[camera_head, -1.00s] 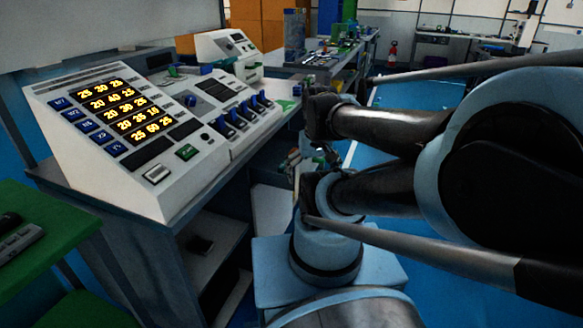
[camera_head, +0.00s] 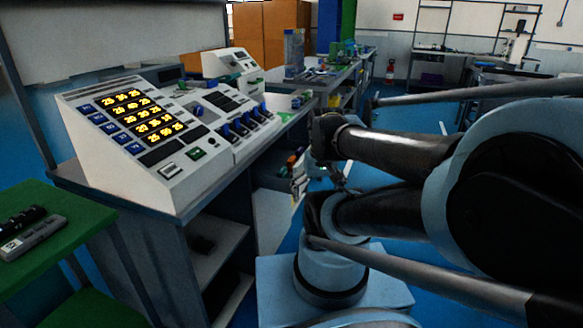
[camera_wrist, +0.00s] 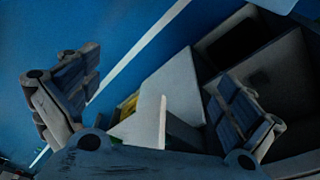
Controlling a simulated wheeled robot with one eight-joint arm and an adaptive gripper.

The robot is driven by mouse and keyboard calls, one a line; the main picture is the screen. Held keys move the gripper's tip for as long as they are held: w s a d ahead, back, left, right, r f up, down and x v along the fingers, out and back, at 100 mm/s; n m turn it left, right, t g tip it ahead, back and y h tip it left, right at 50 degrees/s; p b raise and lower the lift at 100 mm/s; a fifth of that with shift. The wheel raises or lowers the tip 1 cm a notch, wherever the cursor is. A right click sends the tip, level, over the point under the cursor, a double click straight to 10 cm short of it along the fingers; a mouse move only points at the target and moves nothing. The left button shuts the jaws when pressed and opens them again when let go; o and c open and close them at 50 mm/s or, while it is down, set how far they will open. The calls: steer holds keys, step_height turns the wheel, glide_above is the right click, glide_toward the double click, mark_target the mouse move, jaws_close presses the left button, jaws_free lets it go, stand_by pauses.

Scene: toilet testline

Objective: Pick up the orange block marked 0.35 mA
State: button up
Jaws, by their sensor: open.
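I cannot make out an orange block marked 0.35 mA in either view. A small orange-red patch (camera_head: 292,160) shows beside the console bench in the head view, too small to identify, and no marking is readable. In the wrist view my gripper (camera_wrist: 155,105) has its two fingers wide apart, with nothing held between them. Beyond the fingers are blue floor with a white line, a pale panel (camera_wrist: 150,122) and a bit of yellow (camera_wrist: 128,104). In the head view my arm fills the right side, and I cannot clearly make out the gripper there.
A white console (camera_head: 140,140) with lit yellow digits stands on a grey bench (camera_head: 150,215) at left. A green table (camera_head: 60,235) with a grey device (camera_head: 32,238) is at lower left. A cluttered bench (camera_head: 335,75) stands further back. Blue floor shows behind my arm.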

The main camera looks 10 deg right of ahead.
steer(key=shift+c, duration=0.2)
steer(key=shift+s+r, duration=0.2)
steer(key=shift+s, duration=0.05)
steer(key=c, duration=0.5)
steer(key=shift+r, duration=0.4)
steer(key=c, duration=0.4)
steer(key=shift+m, duration=0.7)
steer(key=w+r, duration=0.4)
steer(key=w, duration=0.1)
steer(key=w+r, duration=0.1)
steer(key=w, duration=0.1)
steer(key=shift+w+a+r, duration=0.15)
steer(key=shift+w+r, duration=0.05)
steer(key=shift+r, duration=0.2)
steer(key=shift+c, duration=0.7)
steer(key=w+r+m+g, duration=0.15)
steer(key=w+r, duration=0.25)
steer(key=w, duration=0.5)
steer(key=m, duration=0.3)
glide_above(292, 158)
step_height(292, 158, down, 3)
steer(key=shift+g, duration=0.35)
step_height(292, 158, down, 12)
steer(key=shift+r, duration=0.2)
steer(key=shift+s+a+f, duration=0.1)
steer(key=shift+s+f, duration=0.05)
steer(key=shift+f, duration=2.5)
